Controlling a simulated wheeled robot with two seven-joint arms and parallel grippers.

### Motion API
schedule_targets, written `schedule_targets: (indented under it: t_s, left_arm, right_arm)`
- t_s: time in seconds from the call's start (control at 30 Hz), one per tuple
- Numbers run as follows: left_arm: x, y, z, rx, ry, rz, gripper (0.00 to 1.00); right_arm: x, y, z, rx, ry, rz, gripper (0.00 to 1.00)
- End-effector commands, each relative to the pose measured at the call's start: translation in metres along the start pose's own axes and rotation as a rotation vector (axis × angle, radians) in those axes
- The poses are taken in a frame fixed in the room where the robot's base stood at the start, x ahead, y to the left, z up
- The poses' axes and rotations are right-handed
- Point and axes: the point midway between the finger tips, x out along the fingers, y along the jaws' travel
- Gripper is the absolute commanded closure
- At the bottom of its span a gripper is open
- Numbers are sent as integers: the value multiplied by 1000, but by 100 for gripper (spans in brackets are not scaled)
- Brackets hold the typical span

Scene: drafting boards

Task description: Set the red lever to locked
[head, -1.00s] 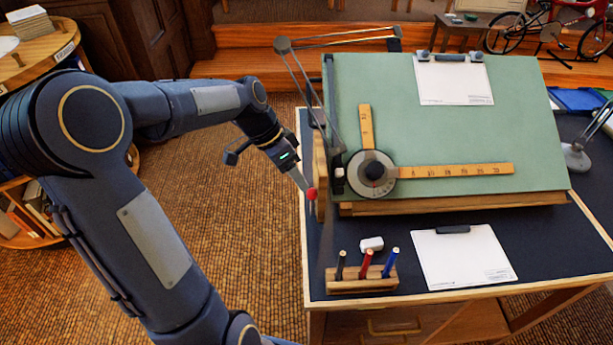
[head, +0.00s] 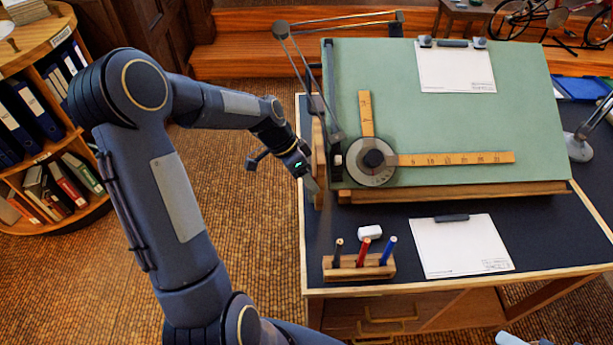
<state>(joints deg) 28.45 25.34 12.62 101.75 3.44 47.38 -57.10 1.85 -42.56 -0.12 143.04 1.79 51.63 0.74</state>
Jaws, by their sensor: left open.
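The green drafting board (head: 530,130) stands tilted on a dark-topped desk (head: 590,235). My left gripper (head: 314,186) is at the board's left side, by the wooden side support (head: 318,150). It is open; its fingers show small and partly overlap the support. The red lever's knob does not show now; it seems hidden by my gripper, so I cannot tell the lever's position or whether my fingers touch it. My right gripper is not in view.
A drafting arm with a round head (head: 373,160) and wooden rulers lies on the board. A pen holder (head: 345,272), a white eraser (head: 370,232) and a clipboard (head: 460,250) are in front. A desk lamp (head: 582,140) stands right. A bookshelf (head: 60,110) is at left.

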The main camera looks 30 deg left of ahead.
Motion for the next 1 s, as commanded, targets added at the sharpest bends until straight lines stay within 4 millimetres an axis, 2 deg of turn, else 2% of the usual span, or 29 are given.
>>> schedule_targets:
  t_s: [0.1, 0.47, 0.77, 1.0]
  left_arm:
    - [0, 0, 0, 0, 0, 0, 51]
    - [-1, -1, 0, -1, 1, -2, 98]
    - [0, -1, 1, 3, 5, -14, 100]
    - [6, 6, 8, 41, 33, -88, 100]
  right_arm:
    - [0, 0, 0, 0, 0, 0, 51]
    - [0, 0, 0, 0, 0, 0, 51]
    - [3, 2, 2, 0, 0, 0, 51]
    - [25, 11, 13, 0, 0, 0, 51]
